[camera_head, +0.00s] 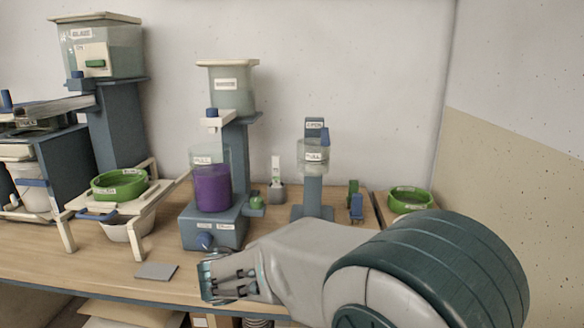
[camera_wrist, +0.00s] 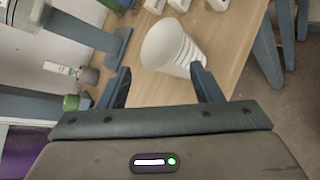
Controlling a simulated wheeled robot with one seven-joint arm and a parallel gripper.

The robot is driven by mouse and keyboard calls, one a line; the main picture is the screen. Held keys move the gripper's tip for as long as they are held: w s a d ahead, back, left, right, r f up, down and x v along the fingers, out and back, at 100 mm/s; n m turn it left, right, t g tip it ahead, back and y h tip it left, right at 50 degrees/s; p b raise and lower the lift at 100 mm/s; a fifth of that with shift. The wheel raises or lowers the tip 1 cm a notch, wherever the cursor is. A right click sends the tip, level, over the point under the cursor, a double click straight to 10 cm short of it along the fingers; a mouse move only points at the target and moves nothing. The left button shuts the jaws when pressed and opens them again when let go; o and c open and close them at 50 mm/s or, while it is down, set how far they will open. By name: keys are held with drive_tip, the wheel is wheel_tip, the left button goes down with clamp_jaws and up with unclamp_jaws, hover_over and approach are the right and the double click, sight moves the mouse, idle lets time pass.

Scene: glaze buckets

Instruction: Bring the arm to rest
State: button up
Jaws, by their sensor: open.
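My gripper (camera_head: 228,276) is at the front edge of the table in the head view, in front of the purple-filled container's stand. In the wrist view, its two fingers (camera_wrist: 158,88) are apart, with nothing held between them. A white ribbed cup (camera_wrist: 170,48) stands on the table beyond the fingertips in the wrist view. My arm comes in from the lower right of the head view and hides part of the table there.
The wooden table (camera_head: 110,262) holds a clear container with purple liquid (camera_head: 212,188) on a blue stand. A green bowl (camera_head: 119,186) sits on a white frame at left, another green bowl (camera_head: 409,199) at right. A grey plate (camera_head: 156,271) lies near the front edge.

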drive_tip(key=s+d+r+m+g+y+p, duration=0.1)
drive_tip(key=s+d+r+m+g+p, duration=0.25)
drive_tip(key=s+d+m, duration=0.35)
drive_tip(key=s+d+r+m+g+y+p, duration=0.1)
drive_tip(key=s+d+r+m+g+p, duration=0.2)
drive_tip(key=s+d+p, duration=0.35)
drive_tip(key=s+d+r+m+g+y+p, duration=0.1)
drive_tip(key=s+d+r+m+y+p, duration=0.1)
drive_tip(key=s+r+m+y+p, duration=0.3)
drive_tip(key=s+m, duration=0.4)
drive_tip(key=m, duration=0.1)
drive_tip(key=shift+r+y, duration=0.3)
drive_tip(key=shift+r, duration=0.1)
